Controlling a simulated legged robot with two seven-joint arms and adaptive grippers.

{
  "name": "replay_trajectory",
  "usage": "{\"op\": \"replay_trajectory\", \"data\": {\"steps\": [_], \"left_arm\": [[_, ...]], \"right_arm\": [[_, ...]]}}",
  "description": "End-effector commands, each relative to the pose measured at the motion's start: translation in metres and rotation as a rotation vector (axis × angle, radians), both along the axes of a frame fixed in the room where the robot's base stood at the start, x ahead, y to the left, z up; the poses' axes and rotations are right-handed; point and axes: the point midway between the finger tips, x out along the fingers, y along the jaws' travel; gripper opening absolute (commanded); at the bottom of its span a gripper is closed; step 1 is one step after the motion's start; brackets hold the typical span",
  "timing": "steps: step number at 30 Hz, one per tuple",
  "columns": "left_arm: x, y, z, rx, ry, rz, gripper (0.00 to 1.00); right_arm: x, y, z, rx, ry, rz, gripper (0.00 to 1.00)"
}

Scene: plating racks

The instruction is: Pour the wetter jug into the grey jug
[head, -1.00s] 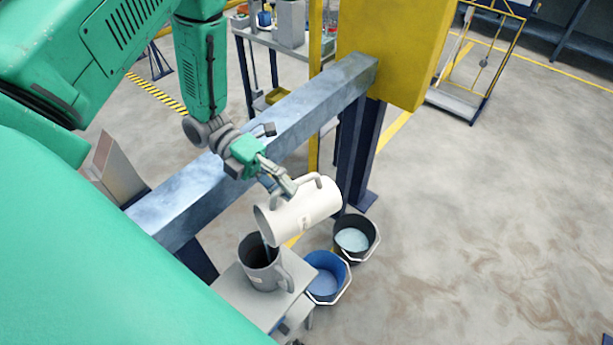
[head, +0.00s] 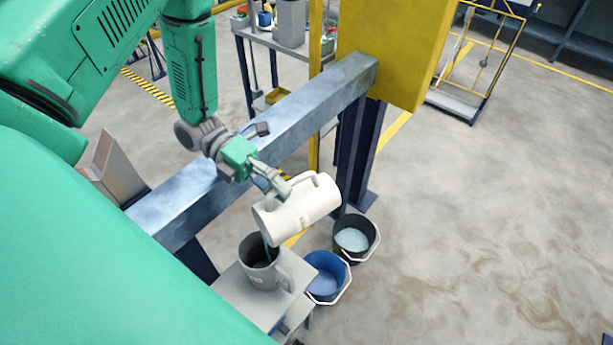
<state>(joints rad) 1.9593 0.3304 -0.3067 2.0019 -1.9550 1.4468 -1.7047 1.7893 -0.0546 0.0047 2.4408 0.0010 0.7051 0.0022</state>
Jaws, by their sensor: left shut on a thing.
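The white jug (head: 303,210) is held tilted in the air, its mouth low and to the left. My left gripper (head: 284,192) is shut on its handle. A thin bluish stream runs from its lip down into the grey jug. The grey jug (head: 264,276) stands upright on a small grey table (head: 237,293), just below the white jug's mouth. The grey jug's inside looks dark and its fill level cannot be made out. My right gripper is not in view.
A blue bucket (head: 324,288) and a black bucket (head: 352,250), both holding liquid, stand on the floor right of the table. A steel beam (head: 292,125) runs behind the jugs to a yellow panel (head: 395,45). The floor at right is clear.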

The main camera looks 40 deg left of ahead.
Motion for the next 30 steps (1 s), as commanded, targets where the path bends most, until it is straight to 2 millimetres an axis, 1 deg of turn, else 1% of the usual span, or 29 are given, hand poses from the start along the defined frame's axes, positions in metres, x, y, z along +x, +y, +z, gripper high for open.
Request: {"op": "replay_trajectory", "data": {"steps": [16,30], "left_arm": [[0.001,0.000,-0.001,0.003,0.007,-0.001,0.00],[0.019,-0.009,-0.011,0.058,0.146,-0.002,0.00]], "right_arm": [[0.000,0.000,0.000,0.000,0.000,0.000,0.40],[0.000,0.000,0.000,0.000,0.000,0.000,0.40]]}}
